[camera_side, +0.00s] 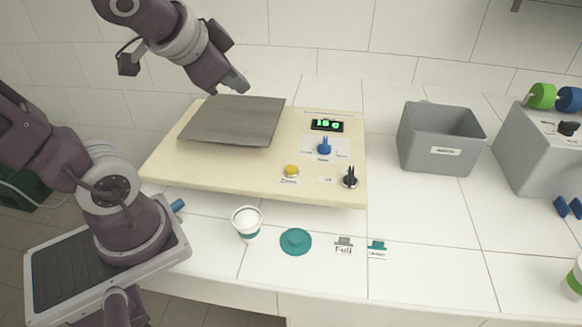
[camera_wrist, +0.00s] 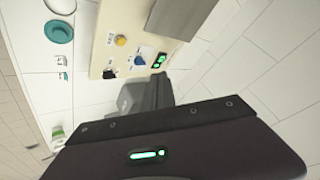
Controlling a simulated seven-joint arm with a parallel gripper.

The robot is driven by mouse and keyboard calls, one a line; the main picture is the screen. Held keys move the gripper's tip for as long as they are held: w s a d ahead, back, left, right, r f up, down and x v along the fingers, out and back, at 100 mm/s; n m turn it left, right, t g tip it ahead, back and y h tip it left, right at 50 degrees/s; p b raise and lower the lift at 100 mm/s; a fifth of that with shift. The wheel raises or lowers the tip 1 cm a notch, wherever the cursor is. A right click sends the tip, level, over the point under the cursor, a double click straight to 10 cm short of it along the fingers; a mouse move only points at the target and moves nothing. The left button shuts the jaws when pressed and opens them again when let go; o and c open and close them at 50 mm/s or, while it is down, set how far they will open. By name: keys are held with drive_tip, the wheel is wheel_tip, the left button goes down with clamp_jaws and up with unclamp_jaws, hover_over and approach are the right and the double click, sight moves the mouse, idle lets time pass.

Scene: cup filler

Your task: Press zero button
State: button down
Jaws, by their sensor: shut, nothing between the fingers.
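A yellow round button (camera_side: 291,171) sits on the front of the cream scale panel (camera_side: 225,180), with a small label below it that seems to read zero. It also shows in the wrist view (camera_wrist: 121,40). Nothing covers it. My gripper (camera_side: 243,88) is shut and empty, above the back edge of the grey metal plate (camera_side: 233,122), up and to the left of the button and well apart from it. A lit green display (camera_side: 327,125) on the panel seems to read 150 or 160.
A blue knob (camera_side: 324,148) and a black knob (camera_side: 349,178) are right of the button. A white cup (camera_side: 247,223) and teal lid (camera_side: 296,241) lie in front of the panel. A grey bin (camera_side: 440,140) stands to the right. The metal plate is bare.

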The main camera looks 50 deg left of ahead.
drive_tip(key=w+a+m+t, duration=0.2)
drive_tip(key=w+a+m, duration=0.2)
drive_tip(key=w, duration=0.4)
drive_tip(key=m+g+h, duration=0.3)
drive_tip(key=m+h, duration=0.7)
drive_tip(key=m, duration=0.1)
hover_over(286, 168)
wheel_tip(286, 168, down, 11)
drive_tip(key=shift+w+f, duration=0.1)
drive_tip(key=shift+f, duration=4.35)
drive_tip(key=shift+f, duration=0.1)
drive_tip(key=shift+f, duration=0.3)
